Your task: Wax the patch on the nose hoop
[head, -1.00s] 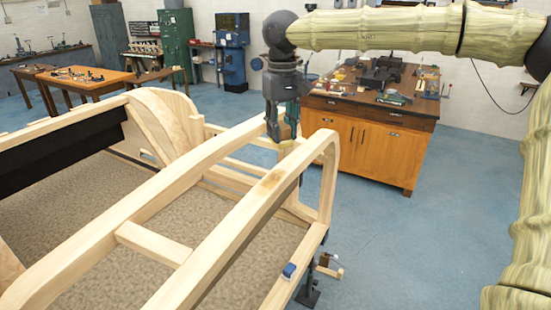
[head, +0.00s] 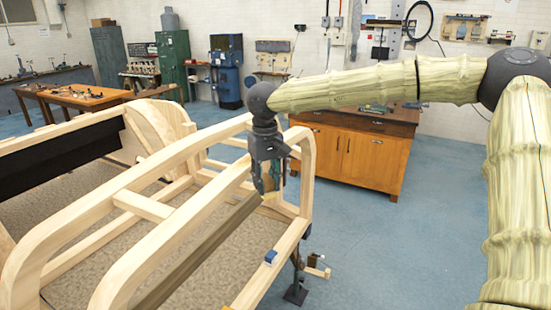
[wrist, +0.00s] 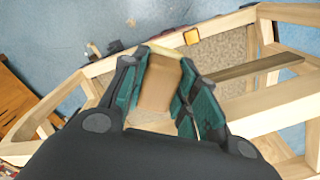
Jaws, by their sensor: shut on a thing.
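The nose hoop (head: 170,235) is the pale wooden curved frame at the front of the bodyframe, below my arm in the head view. My gripper (head: 268,192) points down at the hoop's right part and is shut on a tan block. In the wrist view the tan block (wrist: 158,82) sits between the green-lined fingers of my gripper (wrist: 160,85), with a pale yellowish edge at its far end. I cannot tell whether the block touches the wood. The patch does not show; the gripper covers part of the hoop.
An orange piece (wrist: 192,36) shows on a rail in the wrist view. A dark bar (head: 195,258) runs under the hoop.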

